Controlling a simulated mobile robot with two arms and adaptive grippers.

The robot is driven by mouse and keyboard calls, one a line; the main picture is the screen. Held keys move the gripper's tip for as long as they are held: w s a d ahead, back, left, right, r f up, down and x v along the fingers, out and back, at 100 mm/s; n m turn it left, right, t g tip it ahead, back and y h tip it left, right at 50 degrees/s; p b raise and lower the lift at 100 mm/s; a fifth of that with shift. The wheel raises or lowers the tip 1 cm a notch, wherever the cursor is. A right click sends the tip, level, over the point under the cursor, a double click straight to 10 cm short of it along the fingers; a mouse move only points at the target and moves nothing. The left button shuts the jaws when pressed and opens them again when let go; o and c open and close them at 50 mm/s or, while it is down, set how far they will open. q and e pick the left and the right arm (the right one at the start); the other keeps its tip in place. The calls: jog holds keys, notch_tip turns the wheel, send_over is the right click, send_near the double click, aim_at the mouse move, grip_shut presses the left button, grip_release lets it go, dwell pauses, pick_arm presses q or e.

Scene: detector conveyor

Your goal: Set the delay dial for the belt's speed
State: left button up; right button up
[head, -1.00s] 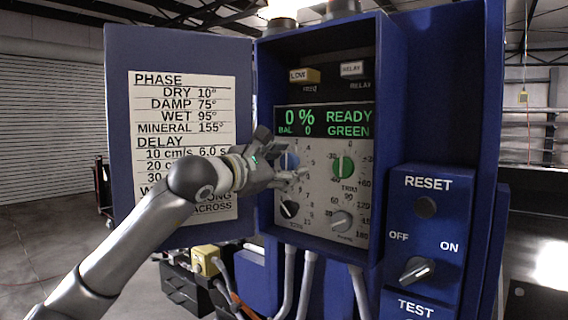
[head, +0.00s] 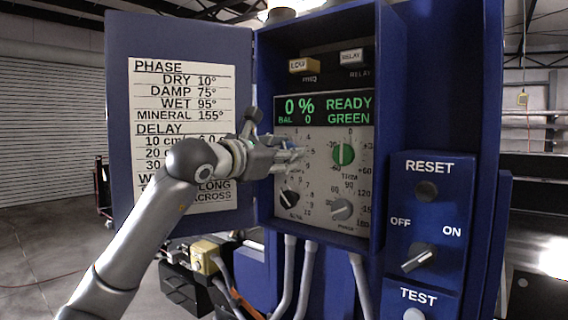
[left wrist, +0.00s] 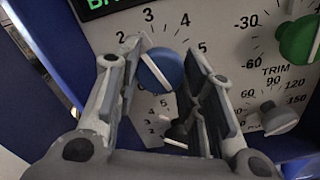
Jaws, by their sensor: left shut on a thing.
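My left gripper (head: 296,160) is at the left side of the control panel (head: 322,220). In the left wrist view its two fingers (left wrist: 160,62) stand on either side of a blue dial (left wrist: 163,70), closed on it. The dial has a pale pointer line and figures such as 2, 3, 4 and 5 around it; its label is hidden. In the head view my gripper covers this dial. A chart (head: 150,92) on the open door lists phase and delay values; my arm hides part of the delay rows. My right gripper is not in view.
A green trim dial (head: 343,154), a black dial (head: 289,197) and a grey phase dial (head: 341,209) are near my gripper. The display (head: 322,110) reads 0 %, READY, GREEN. The cabinet walls and open door (head: 118,150) bound the space. An OFF/ON switch (head: 419,257) is lower right.

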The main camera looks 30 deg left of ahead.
pick_arm(q)
jog(key=n+b, duration=0.4)
jog(key=n, duration=0.5)
jog(key=shift+n, duration=0.4)
dwell(0.4)
jog(key=o, duration=1)
jog(key=shift+o, duration=0.2)
jog(key=s, duration=1.2)
jog(key=shift+a, duration=0.45)
